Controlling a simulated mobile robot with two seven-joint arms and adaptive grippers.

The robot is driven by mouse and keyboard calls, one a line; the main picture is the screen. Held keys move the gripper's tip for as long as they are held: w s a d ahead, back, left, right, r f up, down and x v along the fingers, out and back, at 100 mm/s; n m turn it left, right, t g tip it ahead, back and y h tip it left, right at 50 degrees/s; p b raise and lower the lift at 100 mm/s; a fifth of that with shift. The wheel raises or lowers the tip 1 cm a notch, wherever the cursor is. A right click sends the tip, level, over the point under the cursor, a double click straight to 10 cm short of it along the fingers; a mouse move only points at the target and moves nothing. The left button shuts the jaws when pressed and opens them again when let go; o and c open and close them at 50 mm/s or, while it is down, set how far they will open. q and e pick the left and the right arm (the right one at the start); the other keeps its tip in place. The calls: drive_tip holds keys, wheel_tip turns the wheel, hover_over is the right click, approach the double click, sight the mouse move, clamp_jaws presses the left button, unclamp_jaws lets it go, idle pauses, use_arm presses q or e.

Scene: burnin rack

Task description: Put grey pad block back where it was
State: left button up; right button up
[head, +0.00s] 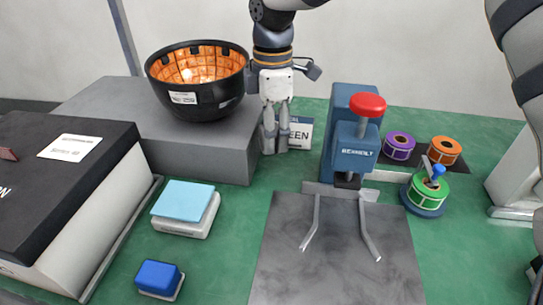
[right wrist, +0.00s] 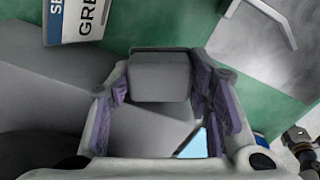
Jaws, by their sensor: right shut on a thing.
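My right gripper (head: 276,148) points down at the front right corner of the grey platform, beside the dark bowl and left of the blue press. In the right wrist view its purple-lined fingers (right wrist: 165,98) are shut on the grey pad block (right wrist: 159,76). The block sits between the fingertips. In the head view I cannot make the block out against the grey platform, and whether it touches anything is unclear. My left gripper is not in view.
The grey platform (head: 225,155) carries a black bowl (head: 205,98) with an orange inside. A blue press (head: 352,145) stands on the right, behind a metal plate (head: 335,260). A light-blue-topped pad (head: 184,201) and a blue block (head: 158,277) lie on the green mat. Tape rolls (head: 398,146) stand far right.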

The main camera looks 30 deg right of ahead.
sight(272, 170)
wheel_tip(272, 170, down, 6)
drive_tip(key=shift+f, duration=0.25)
drive_tip(key=o, duration=1.1)
drive_tip(key=shift+w+f, duration=0.1)
wheel_tip(272, 170, up, 12)
drive_tip(key=shift+r, duration=0.15)
